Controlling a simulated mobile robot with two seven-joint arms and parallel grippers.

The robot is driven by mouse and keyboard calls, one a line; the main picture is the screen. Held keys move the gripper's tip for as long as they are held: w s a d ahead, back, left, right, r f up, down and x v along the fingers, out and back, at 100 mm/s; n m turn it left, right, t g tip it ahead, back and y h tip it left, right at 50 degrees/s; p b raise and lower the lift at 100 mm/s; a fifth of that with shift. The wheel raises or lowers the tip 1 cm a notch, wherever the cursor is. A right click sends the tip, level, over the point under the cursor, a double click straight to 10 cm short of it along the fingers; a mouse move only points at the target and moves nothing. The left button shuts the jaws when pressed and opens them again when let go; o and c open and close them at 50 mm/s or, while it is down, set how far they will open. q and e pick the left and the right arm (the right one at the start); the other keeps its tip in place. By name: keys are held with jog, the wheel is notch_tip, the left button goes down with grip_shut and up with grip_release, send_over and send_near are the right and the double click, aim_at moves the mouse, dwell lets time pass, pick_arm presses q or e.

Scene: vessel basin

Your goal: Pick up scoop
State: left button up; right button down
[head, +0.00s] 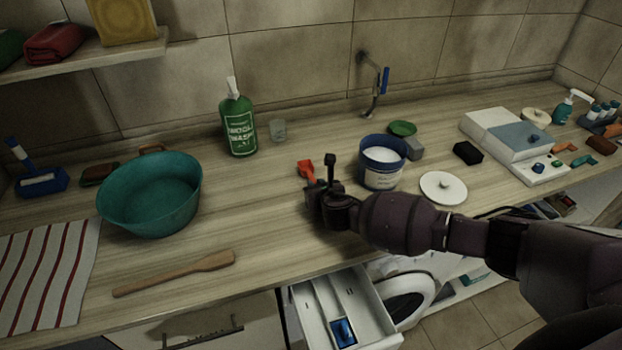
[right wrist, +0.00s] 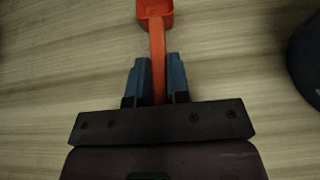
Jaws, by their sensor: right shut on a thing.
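The red-orange scoop (head: 306,170) is on the wooden counter, left of the blue-and-white tub. My right gripper (head: 318,192) comes in from the right and is shut on the scoop's handle. In the right wrist view the scoop (right wrist: 155,12) points away, with its handle between the two blue-grey fingers of the gripper (right wrist: 158,64). Whether the scoop still touches the counter cannot be told. Part of its handle is hidden by the gripper in the head view. My left gripper is not in view.
The open tub (head: 383,178) of white powder stands just right of the gripper, its lid (head: 443,188) beside it. A teal basin (head: 150,205), a wooden spatula (head: 180,273) and a green bottle (head: 239,125) are to the left. An open drawer (head: 372,322) juts out below.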

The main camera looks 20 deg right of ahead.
jog(key=shift+r, duration=0.1)
notch_tip(320, 180, up, 20)
dwell(0.6)
dwell(0.5)
